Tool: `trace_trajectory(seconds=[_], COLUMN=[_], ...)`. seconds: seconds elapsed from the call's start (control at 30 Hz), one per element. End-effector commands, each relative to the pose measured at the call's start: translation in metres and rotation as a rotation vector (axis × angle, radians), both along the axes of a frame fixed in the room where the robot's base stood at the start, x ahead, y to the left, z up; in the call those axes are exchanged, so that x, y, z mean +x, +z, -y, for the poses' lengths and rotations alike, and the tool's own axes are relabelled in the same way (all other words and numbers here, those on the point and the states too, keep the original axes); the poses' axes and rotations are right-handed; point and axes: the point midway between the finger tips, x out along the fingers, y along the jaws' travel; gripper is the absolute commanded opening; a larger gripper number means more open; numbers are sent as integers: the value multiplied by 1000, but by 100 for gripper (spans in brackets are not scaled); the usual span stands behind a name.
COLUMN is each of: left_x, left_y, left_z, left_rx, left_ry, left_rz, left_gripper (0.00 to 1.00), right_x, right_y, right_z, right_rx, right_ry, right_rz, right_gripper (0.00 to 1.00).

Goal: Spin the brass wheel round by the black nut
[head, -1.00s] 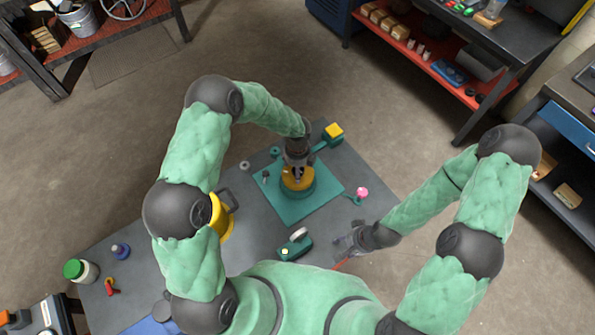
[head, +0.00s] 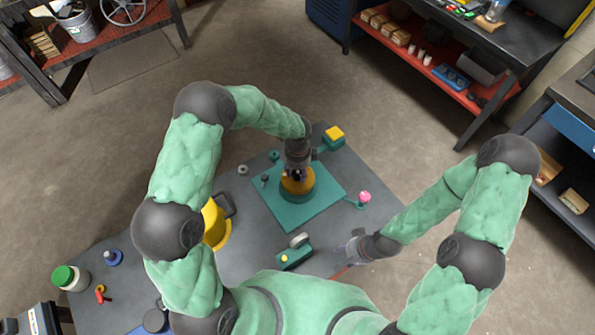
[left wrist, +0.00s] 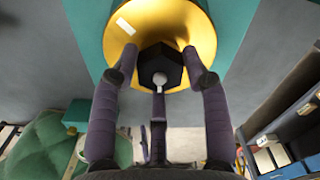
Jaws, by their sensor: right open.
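In the head view my left gripper (head: 297,174) hides the nut. My right gripper (head: 350,250) is open and empty, low at the table's right side.
A teal block with a yellow top (head: 334,134) stands behind the plate. A pink knob (head: 365,197) is to its right. A teal device (head: 294,255) lies in front, and a yellow pitcher (head: 214,225) stands left. A green-lidded jar (head: 70,278) is at the far left.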

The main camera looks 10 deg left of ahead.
Motion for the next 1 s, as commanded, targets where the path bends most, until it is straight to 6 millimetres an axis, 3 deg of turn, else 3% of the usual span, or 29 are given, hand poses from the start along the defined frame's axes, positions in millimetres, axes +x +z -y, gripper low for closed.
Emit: trace_trajectory(seconds=[0.27,1.0], left_x=[-3,-3], left_y=[1,2], left_z=[-1,-2], left_rx=[3,2], left_ry=[-91,-1045], left_rz=[-7,-11], left_gripper=[23,19], right_x=[0,0], right_y=[9,78], right_z=[0,0], right_rx=[0,0], right_ry=[0,0], right_rz=[0,0], right_gripper=[46,46])
